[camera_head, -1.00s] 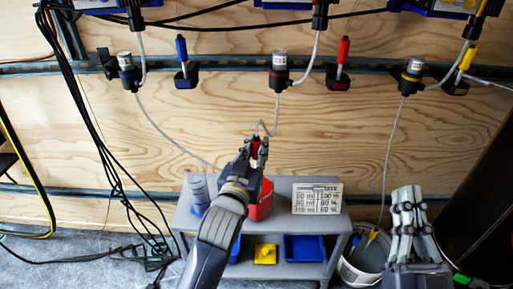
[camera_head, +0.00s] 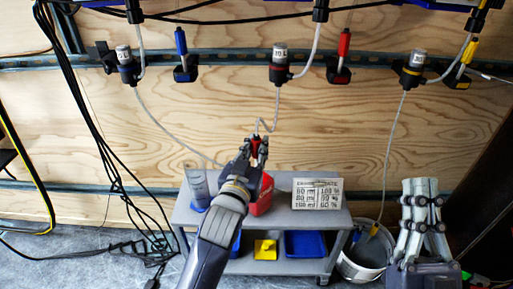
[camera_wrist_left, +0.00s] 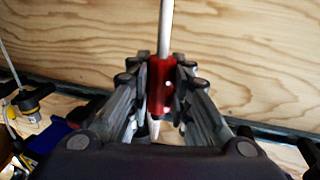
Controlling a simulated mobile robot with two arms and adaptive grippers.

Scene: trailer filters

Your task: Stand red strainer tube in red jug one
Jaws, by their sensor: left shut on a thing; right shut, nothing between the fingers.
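My left gripper (camera_head: 257,148) is shut on the red strainer tube (camera_wrist_left: 161,85), a red sleeve with a pale hose rising from its top and a pale tip below. In the head view the red strainer tube (camera_head: 255,144) is small between the fingers. Its hose runs up to a red-ringed wall unit. The red jug (camera_head: 265,194) stands on the grey trolley, just below the gripper, partly hidden by my left wrist. The strainer appears above the jug; its exact alignment with the mouth cannot be told. My right gripper (camera_head: 421,195) is shut and empty at the right, over the floor.
A white bucket (camera_head: 362,265) with a blue and a yellow piece stands right. Cables hang left.

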